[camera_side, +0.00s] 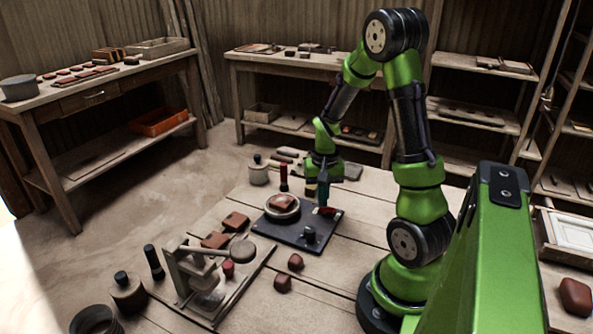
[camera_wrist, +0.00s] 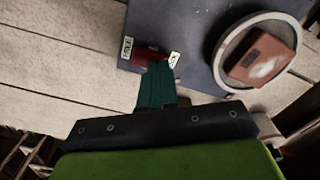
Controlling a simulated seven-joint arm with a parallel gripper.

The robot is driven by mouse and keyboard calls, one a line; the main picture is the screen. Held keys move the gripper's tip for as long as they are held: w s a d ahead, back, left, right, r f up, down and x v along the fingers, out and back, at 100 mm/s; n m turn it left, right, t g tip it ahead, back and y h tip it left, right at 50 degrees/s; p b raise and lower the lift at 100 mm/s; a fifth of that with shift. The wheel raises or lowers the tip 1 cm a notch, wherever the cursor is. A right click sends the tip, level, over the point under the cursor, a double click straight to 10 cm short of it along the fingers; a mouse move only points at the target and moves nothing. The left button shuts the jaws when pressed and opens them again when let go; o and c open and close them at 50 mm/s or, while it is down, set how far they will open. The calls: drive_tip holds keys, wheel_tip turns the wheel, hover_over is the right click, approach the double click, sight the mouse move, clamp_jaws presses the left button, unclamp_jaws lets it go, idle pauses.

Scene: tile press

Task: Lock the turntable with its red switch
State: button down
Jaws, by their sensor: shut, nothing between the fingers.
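The turntable (camera_side: 297,217) is a pale round wheel on a dark base plate (camera_side: 285,234), with a reddish-brown clay tile (camera_side: 283,202) on top. In the wrist view the wheel's rim (camera_wrist: 221,72) and the tile (camera_wrist: 262,58) are at the upper right. The red switch (camera_side: 327,211) sits at the plate's right corner. In the wrist view the red switch (camera_wrist: 147,56) lies between two small pale labels, partly hidden by my fingers; its setting cannot be told. My gripper (camera_side: 323,204) is shut and empty, pointing down, with its fingertips (camera_wrist: 156,66) at the switch, apparently touching it.
A black knob (camera_side: 309,234) stands on the plate's near side. A press (camera_side: 205,275) stands at the front left. Brown clay pieces (camera_side: 295,262) lie nearby. A dark-handled red tool (camera_side: 284,178) and a lidded jar (camera_side: 258,170) stand behind. Bare boards lie right of the plate.

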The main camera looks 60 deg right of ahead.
wheel_tip(320, 180, up, 6)
idle(0.6)
drive_tip(key=shift+s+a+f, duration=0.1)
drive_tip(key=shift+a, duration=0.2)
drive_tip(key=a+r+n+t, duration=0.2)
drive_tip(key=a+r, duration=0.3)
drive_tip(key=a, duration=0.3)
drive_tip(key=s+a+r+n+t+y, duration=0.1)
drive_tip(key=a+r+n+t, duration=0.1)
drive_tip(key=a+r, duration=0.3)
drive_tip(key=a+r+n+t+y, duration=0.1)
drive_tip(key=a+r+n+t, duration=0.2)
drive_tip(key=a, duration=0.7)
drive_tip(key=shift+s+a+r+n, duration=0.35)
drive_tip(key=shift+r+n, duration=0.15)
drive_tip(key=shift+r, duration=0.4)
